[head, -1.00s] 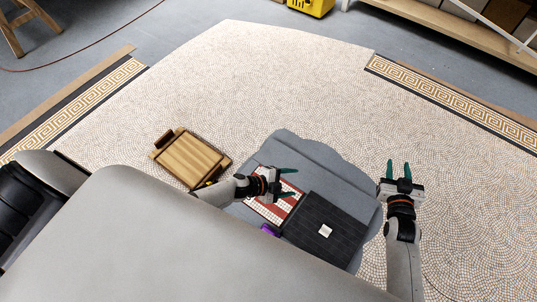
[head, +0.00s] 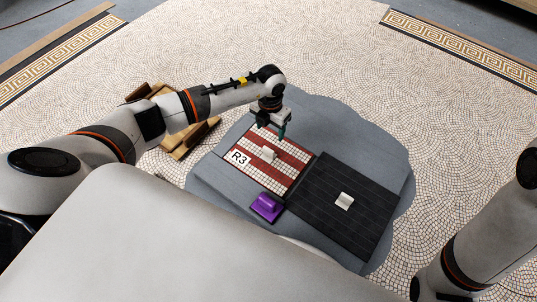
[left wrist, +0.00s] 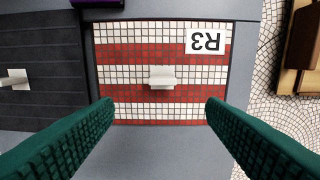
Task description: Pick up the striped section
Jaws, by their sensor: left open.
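The striped section (head: 287,166) is a square panel of red and white tile bands with a white R3 label and a small white handle (head: 269,153) in its middle. It lies flat on the grey base. My left gripper (head: 272,128) is open and empty above the panel's far edge. In the left wrist view the striped section (left wrist: 120,72) shows whole, with its handle (left wrist: 162,77) between and beyond the two green fingers, not touched. My right arm shows at the right, but its gripper is out of view.
A dark plank-patterned panel (head: 330,228) with a white handle lies right beside the striped section. A purple block (head: 266,207) sits near its near corner. A wooden tray (head: 195,140) stands at the left, partly behind my left arm. The pale mosaic floor beyond is clear.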

